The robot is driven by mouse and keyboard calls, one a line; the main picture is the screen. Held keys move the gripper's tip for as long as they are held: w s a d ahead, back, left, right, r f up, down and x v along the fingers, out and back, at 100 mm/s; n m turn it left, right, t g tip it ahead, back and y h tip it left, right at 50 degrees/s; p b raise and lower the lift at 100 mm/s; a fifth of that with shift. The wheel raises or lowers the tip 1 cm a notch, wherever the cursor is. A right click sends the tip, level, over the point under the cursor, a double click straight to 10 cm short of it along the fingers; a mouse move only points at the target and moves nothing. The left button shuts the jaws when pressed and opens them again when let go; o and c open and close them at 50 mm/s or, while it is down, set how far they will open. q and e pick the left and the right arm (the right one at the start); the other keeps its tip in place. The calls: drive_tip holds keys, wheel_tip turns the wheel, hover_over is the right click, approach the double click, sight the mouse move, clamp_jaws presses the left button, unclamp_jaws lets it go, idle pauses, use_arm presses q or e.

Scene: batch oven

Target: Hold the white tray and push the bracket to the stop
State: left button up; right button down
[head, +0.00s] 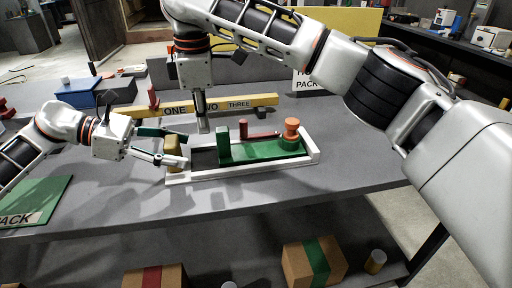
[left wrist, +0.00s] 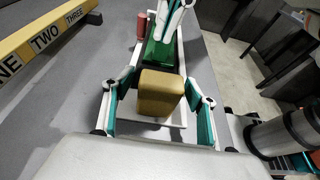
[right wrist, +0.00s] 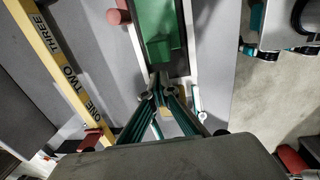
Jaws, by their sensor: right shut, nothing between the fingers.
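The white tray (head: 245,177) lies on the grey table. A tan block (head: 173,160) stands at its left end; the left wrist view also shows the block (left wrist: 160,95). An orange knob-like piece (head: 291,135) stands at the tray's right end. My right gripper (head: 203,130) is shut and empty, pointing down between the block and the bracket's upright; whether it touches the bracket is unclear.
A yellow bar (head: 220,105) marked ONE, TWO, THREE lies behind the tray. A red cylinder (head: 153,97) and a blue box (head: 88,93) stand at back left. A green mat (head: 40,200) lies at front left. The table right of the tray is clear.

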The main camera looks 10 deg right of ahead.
use_arm(q)
drive_tip(key=v, duration=1.2)
